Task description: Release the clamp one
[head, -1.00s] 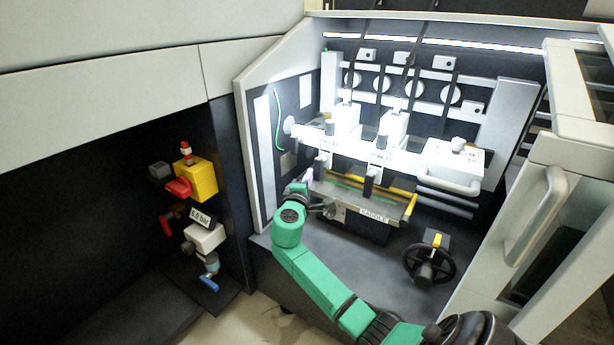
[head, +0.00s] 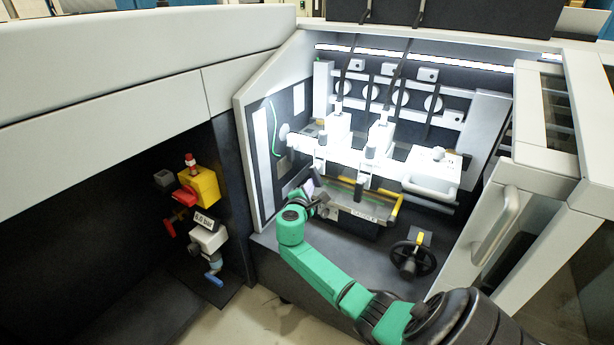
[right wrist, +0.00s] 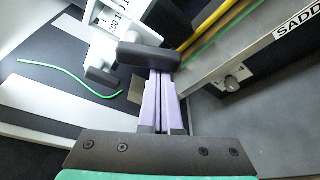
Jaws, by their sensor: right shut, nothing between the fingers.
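My right gripper (head: 309,188) has lilac fingers and sits at the left end of the saddle, below the left stitching head (head: 336,128). In the right wrist view its fingers (right wrist: 161,82) are together and empty. A dark grey rounded handle (right wrist: 148,56) lies across the fingertips and partly hides them; I cannot tell whether they touch. A second dark lever end (right wrist: 101,77) is to its left, beside a white part with a printed scale (right wrist: 112,22). Which of these is clamp one is not marked. My left gripper is not in view.
The saddle (right wrist: 240,62) with yellow and green rails runs right of the fingers, with a knob (right wrist: 237,77) on its side. A black handwheel (head: 413,258) is lower right. A yellow-and-red valve unit (head: 204,187) is at left. An open door with a handle (head: 497,226) is at right.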

